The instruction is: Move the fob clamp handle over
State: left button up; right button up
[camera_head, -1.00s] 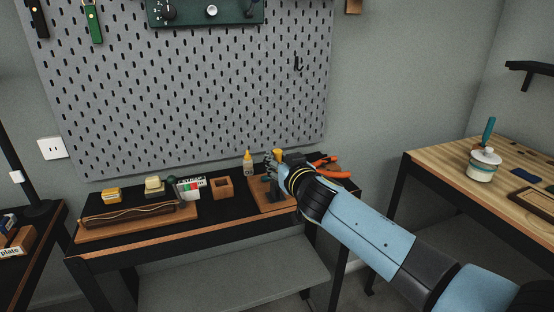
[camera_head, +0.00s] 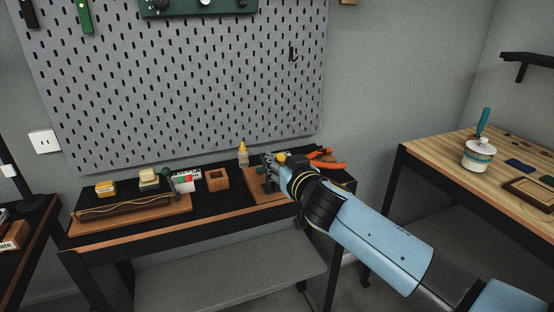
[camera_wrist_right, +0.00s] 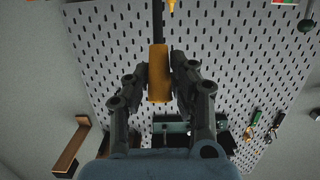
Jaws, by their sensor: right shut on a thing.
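The fob clamp stands on a wooden base (camera_head: 256,190) at the right part of the black bench. Its yellow-orange handle (camera_wrist_right: 158,75) lies between the two fingers of my right gripper in the right wrist view. My right gripper (camera_head: 273,162) is shut on this handle, over the clamp base. In the head view only a small yellow end of the handle shows beside the fingers, and most of the clamp is hidden by my gripper. My left gripper is not in view.
A glue bottle (camera_head: 243,155) and a small wooden box (camera_head: 217,180) stand left of the clamp. Orange-handled pliers (camera_head: 325,163) lie to its right, close to my wrist. A grey pegboard (camera_head: 180,80) rises behind the bench. A wooden table (camera_head: 440,150) stands at right.

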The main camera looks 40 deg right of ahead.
jog(key=shift+s+f, duration=0.15)
jog(key=shift+f, duration=0.05)
jog(key=shift+s+a+f+b, duration=0.2)
jog(key=shift+s+f+b, duration=0.55)
jog(key=shift+s+b, duration=0.25)
jog(key=shift+s+a+f+b, duration=0.1)
jog(key=shift+s+f+b, duration=0.25)
jog(key=shift+f+b, duration=0.3)
jog(key=shift+s+a+f+b, duration=0.1)
jog(key=shift+s+f+b, duration=0.2)
jog(key=shift+f+b, duration=0.35)
jog(key=shift+r, duration=0.1)
jog(key=o, duration=0.9)
jog(key=shift+d, duration=0.1)
jog(key=shift+c, duration=0.2)
jog(key=shift+o, duration=0.3)
jog(key=shift+r, duration=0.1)
